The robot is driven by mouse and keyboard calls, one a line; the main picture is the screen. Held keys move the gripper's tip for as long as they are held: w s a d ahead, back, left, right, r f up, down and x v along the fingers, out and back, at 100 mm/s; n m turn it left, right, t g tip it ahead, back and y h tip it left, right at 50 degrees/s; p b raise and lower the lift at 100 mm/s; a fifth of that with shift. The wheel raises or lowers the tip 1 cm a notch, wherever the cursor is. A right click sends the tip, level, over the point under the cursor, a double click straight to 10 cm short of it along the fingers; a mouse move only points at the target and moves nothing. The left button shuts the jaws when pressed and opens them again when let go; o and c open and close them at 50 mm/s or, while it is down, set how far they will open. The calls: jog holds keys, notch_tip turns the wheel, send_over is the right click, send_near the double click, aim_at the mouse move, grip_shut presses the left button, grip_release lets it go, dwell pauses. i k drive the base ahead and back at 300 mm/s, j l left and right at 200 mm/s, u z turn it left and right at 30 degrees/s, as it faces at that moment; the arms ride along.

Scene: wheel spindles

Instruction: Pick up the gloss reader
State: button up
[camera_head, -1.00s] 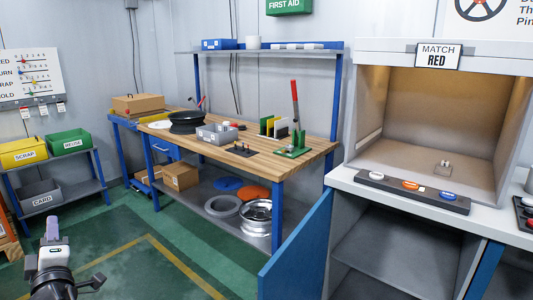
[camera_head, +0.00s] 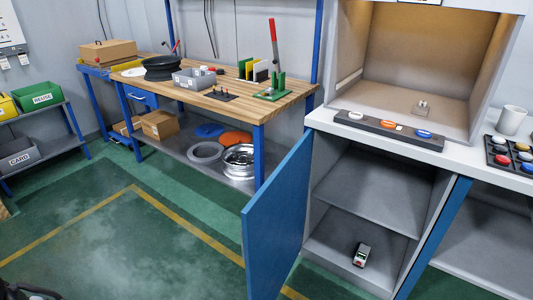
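A small white and dark device (camera_head: 362,255), which looks like the gloss reader, lies on the floor of the open cabinet (camera_head: 350,190) under the light booth. It is small in the picture, so its markings cannot be read. Its surroundings on the cabinet floor are bare. Only a dark piece of my arm shows at the bottom left corner. My gripper's fingers are not in view, and my arm is far from the device.
The blue cabinet door (camera_head: 279,210) stands open, left of the opening. A shelf (camera_head: 365,188) crosses the cabinet above the device. A workbench (camera_head: 225,93) stands at the back left. The green floor (camera_head: 130,245) in front is clear.

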aim_at(361, 255)
jog(key=j+z, duration=0.1)
jog(key=z, duration=0.6)
jog(key=i+j+z, duration=0.1)
jog(key=j+z, duration=0.6)
jog(key=j, duration=0.2)
jog(key=j+z, duration=0.35)
jog(key=j, duration=0.7)
jog(key=k+j, duration=0.1)
jog(key=j, duration=1.55)
jog(key=k+l, duration=0.1)
jog(key=l, duration=0.2)
jog(key=k+l, duration=0.15)
jog(key=l, duration=0.2)
jog(key=k+l, duration=0.1)
jog(key=l, duration=0.2)
